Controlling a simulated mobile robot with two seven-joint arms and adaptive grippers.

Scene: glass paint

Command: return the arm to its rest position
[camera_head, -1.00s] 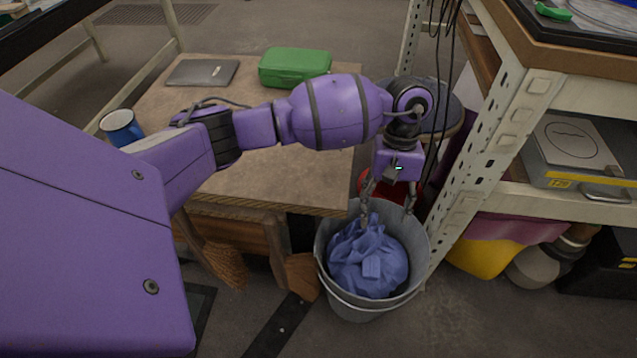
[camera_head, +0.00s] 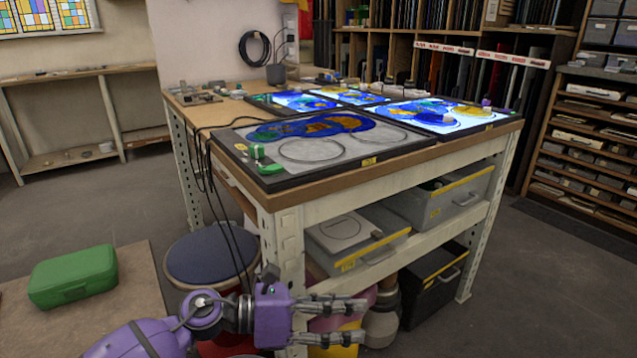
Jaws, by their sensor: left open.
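My left arm is purple and comes in at the bottom left. Its gripper (camera_head: 360,321) points to the right, in front of the near leg of the workbench (camera_head: 292,255). Its two grey fingers are spread, and I see nothing between them. Whether the fingers touch the bench leg or things under the bench, I cannot tell. My right gripper is out of view.
A round dark stool (camera_head: 212,254) stands just behind my left arm. A green case (camera_head: 73,275) lies on a low table at the left. Glass panels (camera_head: 320,140) lie on the workbench, with drawers (camera_head: 355,240) below. Black cables hang near its corner.

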